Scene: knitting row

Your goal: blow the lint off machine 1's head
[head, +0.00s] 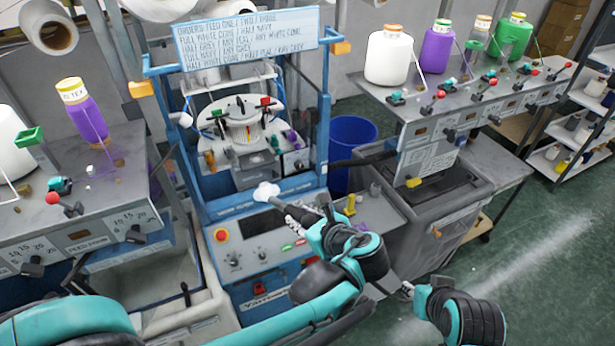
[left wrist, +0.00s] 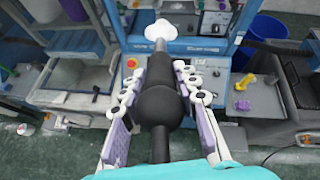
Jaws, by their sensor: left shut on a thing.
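Machine 1, taken to be the blue-framed knitting machine (head: 212,205), stands in the middle of the head view. Its round white head (head: 240,128) sits inside the frame, under the sign. I cannot make out lint on it. My left gripper (head: 305,218) is in front of the machine, over its control panel, below and in front of the head. It is shut around a black blower (left wrist: 160,105) with a round bulb, pointing at the machine. A white blob (left wrist: 158,31) shows at the blower's far end, also in the head view (head: 267,190). My right gripper (head: 407,290) is low right, partly hidden.
A lettered sign board (head: 247,40) hangs above the head. Feed tables with yarn cones flank the machine, left (head: 85,180) and right (head: 455,105). A blue bin (head: 350,140) and a grey cart (head: 430,215) stand to its right. The floor at lower right is clear.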

